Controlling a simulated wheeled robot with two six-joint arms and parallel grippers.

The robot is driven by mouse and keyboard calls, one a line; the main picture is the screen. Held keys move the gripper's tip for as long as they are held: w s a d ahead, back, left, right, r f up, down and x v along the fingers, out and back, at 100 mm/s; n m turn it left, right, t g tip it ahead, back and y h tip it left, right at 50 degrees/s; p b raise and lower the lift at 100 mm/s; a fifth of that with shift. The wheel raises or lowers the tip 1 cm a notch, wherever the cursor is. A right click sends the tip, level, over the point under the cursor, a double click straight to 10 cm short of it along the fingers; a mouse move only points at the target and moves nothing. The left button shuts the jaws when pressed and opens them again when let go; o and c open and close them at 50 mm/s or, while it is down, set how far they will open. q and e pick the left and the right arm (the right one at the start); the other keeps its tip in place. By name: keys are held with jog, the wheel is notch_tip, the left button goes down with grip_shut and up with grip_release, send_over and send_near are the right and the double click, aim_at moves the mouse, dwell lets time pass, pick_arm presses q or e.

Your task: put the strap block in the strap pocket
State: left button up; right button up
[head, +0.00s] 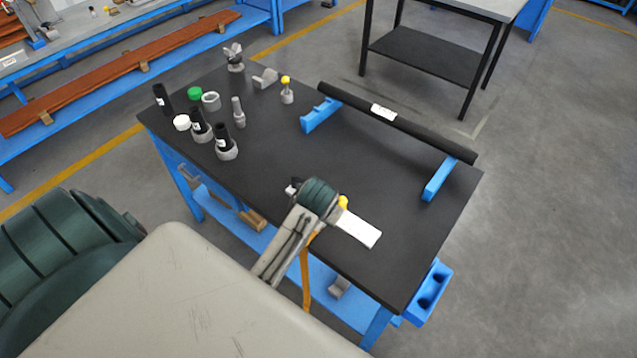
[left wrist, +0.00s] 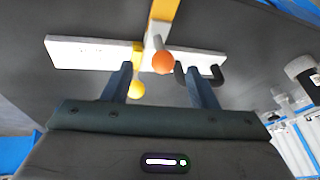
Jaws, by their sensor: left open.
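My left gripper (head: 319,196) is over the front part of the black table, beside a white plate (head: 360,233). In the left wrist view its two fingers (left wrist: 160,72) are apart, with nothing clamped between them. An orange ball (left wrist: 163,62) on a pale stem shows between the fingers, in front of the white plate (left wrist: 90,54). A yellow ball (left wrist: 137,89) is near the left finger. An orange strap (head: 306,280) hangs past the table's front edge. I cannot tell which part is the strap block or the strap pocket. My right gripper is not seen.
A long black tube (head: 420,133) rests on two blue supports at the table's right. Several black, grey and white parts stand at the back left, with a green-capped one (head: 194,93). A blue holder (head: 430,292) is at the right front corner. The table's middle is clear.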

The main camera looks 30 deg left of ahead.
pick_arm(q)
jog(key=p+x, duration=0.1)
jog(key=x, duration=0.1)
jog(key=p+x, duration=0.1)
jog(key=x, duration=0.2)
jog(key=shift+w+a+r+p, duration=0.1)
jog(key=shift+w+a+p, duration=0.1)
jog(key=shift+a+p, duration=0.1)
jog(key=shift+w+f, duration=0.1)
jog(key=shift+f, duration=0.2)
grip_shut()
jog(key=shift+r, duration=0.15)
